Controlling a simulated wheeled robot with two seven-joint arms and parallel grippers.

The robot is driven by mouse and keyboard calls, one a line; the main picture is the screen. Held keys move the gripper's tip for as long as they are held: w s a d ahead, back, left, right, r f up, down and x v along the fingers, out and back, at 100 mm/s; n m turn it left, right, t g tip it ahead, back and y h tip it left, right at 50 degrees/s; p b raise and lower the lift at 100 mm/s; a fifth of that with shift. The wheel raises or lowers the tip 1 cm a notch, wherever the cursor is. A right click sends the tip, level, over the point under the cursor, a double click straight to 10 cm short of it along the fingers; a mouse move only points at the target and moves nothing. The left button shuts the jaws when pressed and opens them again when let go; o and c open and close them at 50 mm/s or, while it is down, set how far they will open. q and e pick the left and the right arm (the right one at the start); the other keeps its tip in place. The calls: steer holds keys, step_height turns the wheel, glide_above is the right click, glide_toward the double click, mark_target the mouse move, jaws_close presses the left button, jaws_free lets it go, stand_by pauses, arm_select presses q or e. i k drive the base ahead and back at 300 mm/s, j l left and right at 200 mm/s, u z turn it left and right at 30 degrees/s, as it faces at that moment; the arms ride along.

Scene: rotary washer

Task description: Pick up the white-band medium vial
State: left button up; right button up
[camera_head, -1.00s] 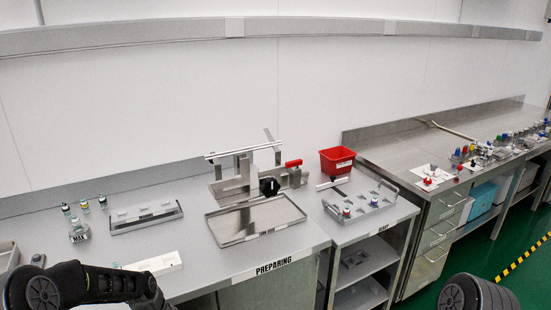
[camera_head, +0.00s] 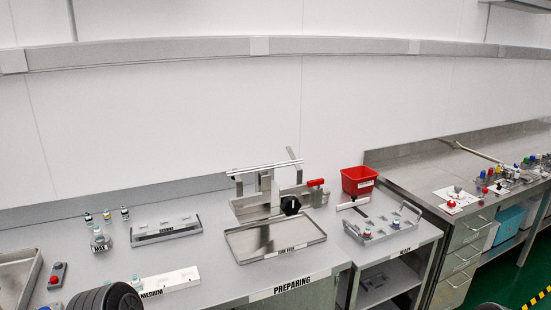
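A white rack labelled MEDIUM (camera_head: 180,279) lies at the front left of the counter. A small vial (camera_head: 135,280) stands at its left end; its band colour is too small to tell. Three small vials with dark tops stand in a row at the back left: a left one (camera_head: 88,217), a middle one (camera_head: 106,215) and a right one (camera_head: 125,213). I cannot tell which vial has the white band. A dark rounded part of my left arm covers the counter's front edge near the medium rack. Neither gripper's fingers are in view.
A jar labelled MAX (camera_head: 100,241) stands before the three vials. A grey rack (camera_head: 165,229), a steel tray (camera_head: 275,238) and a red bin (camera_head: 358,181) stand further right. A red-button box (camera_head: 56,276) sits at the left. Bare counter lies between the racks.

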mark_target(99, 236)
steer(key=u, duration=1.35)
